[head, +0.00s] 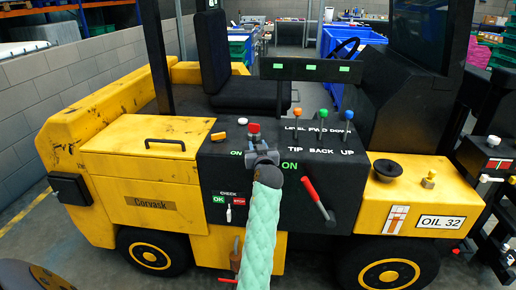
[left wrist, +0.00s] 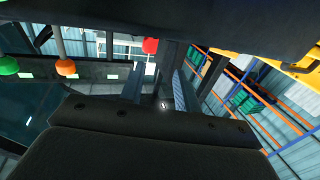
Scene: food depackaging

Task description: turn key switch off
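A black control panel (head: 330,185) is set in the side of a yellow forklift. A red knob (head: 253,128) stands on its upper left, above a green ON label (head: 237,153); a red knob also shows in the left wrist view (left wrist: 150,46). My left gripper (head: 259,150) is at the panel, just below the red knob. In the left wrist view its two fingers (left wrist: 158,90) stand apart with a gap between them. I cannot make out a key switch; the gripper covers part of the panel.
A red-handled lever (head: 318,199) slants on the panel to the right of my left arm. Levers with orange (head: 297,112), green (head: 323,113) and blue knobs rise behind it. A small white switch (head: 229,212) sits below the CHECK label.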

